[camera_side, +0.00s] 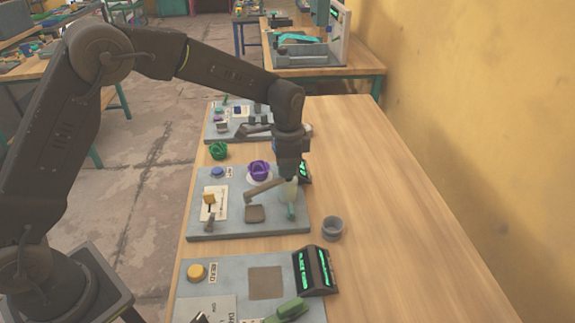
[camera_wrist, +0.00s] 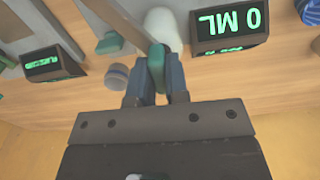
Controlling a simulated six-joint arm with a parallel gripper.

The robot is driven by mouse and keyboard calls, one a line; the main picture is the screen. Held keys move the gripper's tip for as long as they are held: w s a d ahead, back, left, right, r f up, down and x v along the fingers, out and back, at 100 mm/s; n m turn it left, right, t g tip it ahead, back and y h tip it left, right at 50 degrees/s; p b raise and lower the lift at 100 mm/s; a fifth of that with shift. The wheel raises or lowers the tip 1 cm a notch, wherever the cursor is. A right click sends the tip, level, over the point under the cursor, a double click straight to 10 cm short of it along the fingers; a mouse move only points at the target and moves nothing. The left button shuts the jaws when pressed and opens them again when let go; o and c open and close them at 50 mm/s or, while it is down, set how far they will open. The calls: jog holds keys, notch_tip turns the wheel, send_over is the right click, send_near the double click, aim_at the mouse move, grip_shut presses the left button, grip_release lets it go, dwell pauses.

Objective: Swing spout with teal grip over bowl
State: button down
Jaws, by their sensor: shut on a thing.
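My gripper (camera_wrist: 157,75) is shut on the teal grip (camera_wrist: 156,62), which sits between its two fingers in the wrist view. The brownish spout (camera_wrist: 112,20) runs from the grip toward the upper left, beside a pale rounded post (camera_wrist: 163,27). In the side view my gripper (camera_side: 289,178) is low over the right part of the middle board, and the spout (camera_side: 263,189) reaches left from it, above a brown square pad (camera_side: 254,213). A grey round bowl (camera_side: 332,229) stands on the table just right of the board; it also seems to show in the wrist view (camera_wrist: 117,77).
A display reading 0 ML (camera_wrist: 230,28) stands close to my gripper. A purple round part (camera_side: 259,170) and a blue button (camera_side: 217,172) are on the board (camera_side: 235,236). A green round thing (camera_side: 218,151) is behind it. Free table lies to the right.

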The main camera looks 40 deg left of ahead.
jog(key=m, duration=0.7)
jog(key=shift+m, duration=0.4)
jog(key=m, duration=0.4)
jog(key=shift+m, duration=2.1)
jog(key=c, duration=1.1)
grip_release()
jog(key=shift+r, duration=0.1)
